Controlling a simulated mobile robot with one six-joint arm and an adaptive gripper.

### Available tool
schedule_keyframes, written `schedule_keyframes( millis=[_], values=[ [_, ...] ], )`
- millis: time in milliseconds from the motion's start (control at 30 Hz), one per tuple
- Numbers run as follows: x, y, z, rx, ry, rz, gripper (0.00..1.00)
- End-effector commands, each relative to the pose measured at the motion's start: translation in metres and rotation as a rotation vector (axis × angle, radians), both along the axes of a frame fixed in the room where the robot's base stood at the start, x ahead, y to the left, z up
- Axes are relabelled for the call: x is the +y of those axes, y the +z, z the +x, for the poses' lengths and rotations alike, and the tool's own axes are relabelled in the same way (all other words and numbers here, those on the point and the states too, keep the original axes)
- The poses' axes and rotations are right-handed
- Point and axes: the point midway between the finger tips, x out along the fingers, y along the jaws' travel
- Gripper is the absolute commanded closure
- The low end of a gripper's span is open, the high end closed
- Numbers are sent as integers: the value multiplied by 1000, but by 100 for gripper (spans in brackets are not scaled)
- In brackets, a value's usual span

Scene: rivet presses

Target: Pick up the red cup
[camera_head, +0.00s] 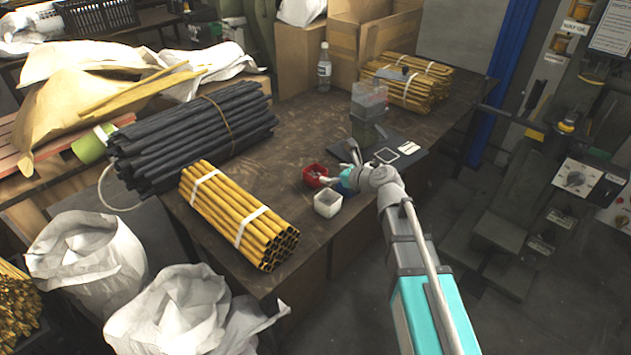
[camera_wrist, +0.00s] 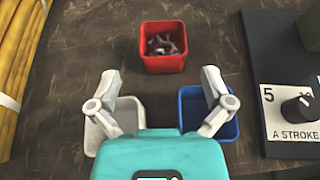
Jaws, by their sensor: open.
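The red cup (camera_head: 314,175) is a small square red container on the brown table, left of my gripper (camera_head: 340,174) in the head view.
A white cup (camera_wrist: 118,125) and a blue cup (camera_wrist: 208,118) sit partly behind my fingers. A dark control plate with a knob (camera_wrist: 299,108) is at right. Yellow tubes (camera_head: 237,213) lie bundled at left, with black tubes (camera_head: 191,136) behind. A bottle (camera_head: 324,69) stands farther back.

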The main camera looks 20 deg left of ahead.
Motion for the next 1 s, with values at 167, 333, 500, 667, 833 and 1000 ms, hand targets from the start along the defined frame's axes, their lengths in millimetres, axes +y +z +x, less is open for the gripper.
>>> schedule_keyframes(
  millis=[167,333,500,667,833,1000],
  values=[
    [24,-14,13,0,1,-1,0],
    [37,-19,20,0,-1,0,0],
    [41,-19,21,0,-2,0,0],
    [40,-19,21,0,-2,0,0],
    [41,-20,21,0,-2,0,0],
    [51,-25,27,0,-1,-1,0]
  ],
)
